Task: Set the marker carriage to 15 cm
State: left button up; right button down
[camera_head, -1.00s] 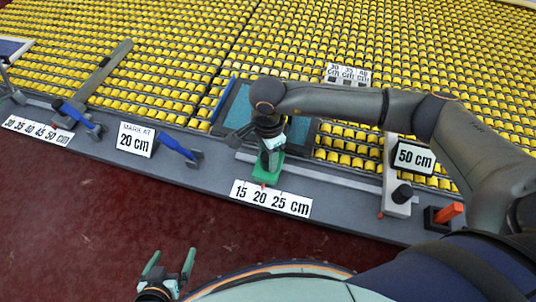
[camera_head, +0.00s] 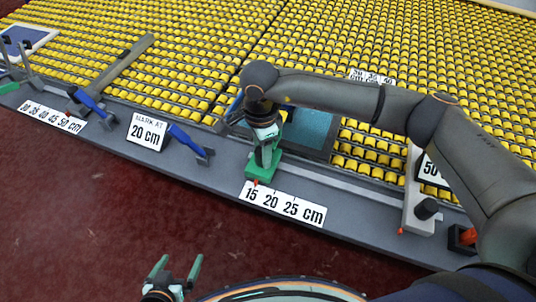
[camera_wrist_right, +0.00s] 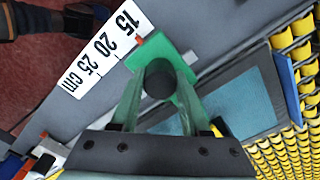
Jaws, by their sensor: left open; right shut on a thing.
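The green marker carriage (camera_head: 262,170) sits on the rail at the front of the bench. It also shows in the right wrist view (camera_wrist_right: 180,62), with a dark round knob (camera_wrist_right: 159,79) on top. Its red pointer (camera_wrist_right: 140,41) is at or very near the 15 mark of the white 15-20-25 cm scale (camera_head: 284,204). My right gripper (camera_head: 266,150) is shut on the knob, one finger on each side. My left gripper (camera_head: 177,268) is open and empty, low in the head view, clear of the bench.
A sign (camera_head: 147,131) reads "MARK AT 20 cm". Blue-handled tools (camera_head: 187,140) lie left of the carriage. A grey block with a black knob (camera_head: 425,210) stands to the right, near an orange-red part (camera_head: 467,236). Yellow rollers (camera_head: 330,40) fill the back.

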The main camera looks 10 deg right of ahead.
jog(key=shift+w+a+r, duration=0.15)
jog(key=shift+a, duration=0.05)
jog(key=c, duration=0.6)
grip_release()
jog(key=shift+a, duration=0.1)
jog(key=shift+o, duration=1.1)
notch_tip(320, 180, up, 12)
jog(key=b, duration=0.1)
jog(key=shift+r, duration=0.2)
